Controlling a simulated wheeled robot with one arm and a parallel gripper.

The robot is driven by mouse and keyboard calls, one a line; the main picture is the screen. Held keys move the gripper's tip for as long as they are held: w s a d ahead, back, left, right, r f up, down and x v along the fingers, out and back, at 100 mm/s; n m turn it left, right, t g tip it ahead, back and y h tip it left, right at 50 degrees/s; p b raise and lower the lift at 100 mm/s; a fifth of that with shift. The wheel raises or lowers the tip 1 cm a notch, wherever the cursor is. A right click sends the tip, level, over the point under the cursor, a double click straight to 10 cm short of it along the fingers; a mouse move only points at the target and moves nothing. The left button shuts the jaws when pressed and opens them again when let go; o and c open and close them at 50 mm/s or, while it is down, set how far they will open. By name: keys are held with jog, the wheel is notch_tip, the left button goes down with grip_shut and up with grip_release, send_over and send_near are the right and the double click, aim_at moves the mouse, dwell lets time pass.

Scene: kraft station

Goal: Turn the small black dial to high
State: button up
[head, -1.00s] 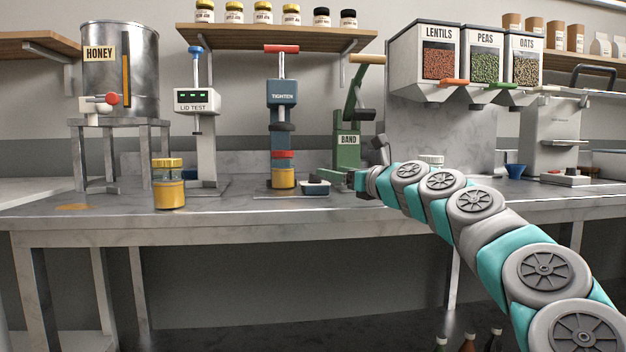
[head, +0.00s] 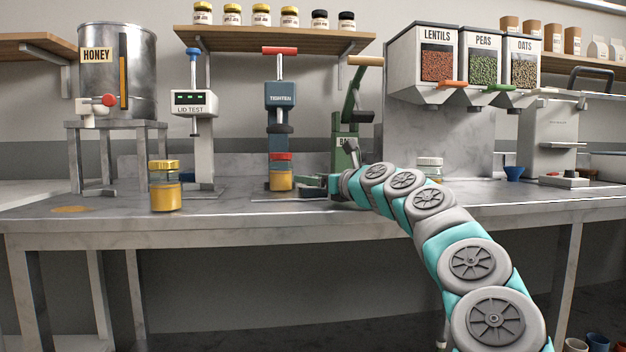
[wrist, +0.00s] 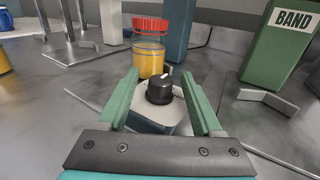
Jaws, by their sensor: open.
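The small black dial (wrist: 159,91) shows in the wrist view, on top of a small box (wrist: 152,119) with a pale top and dark blue sides. A white pointer mark shows on the dial's far right edge. My gripper (wrist: 163,92) is open, with one green finger on each side of the dial and a gap on both sides. In the head view my gripper (head: 333,187) is low over the bench, left of the BAND press, and it hides most of the dial's box. Any scale lettering is too small to read.
A honey jar with a red lid (wrist: 150,45) stands just beyond the dial, under the TIGHTEN press (head: 281,95). The green BAND press (wrist: 281,45) stands close on the right. Another honey jar (head: 165,187) stands further left on the bench (head: 110,206).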

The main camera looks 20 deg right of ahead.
jog(key=shift+w, duration=0.1)
grip_shut()
dwell(0.6)
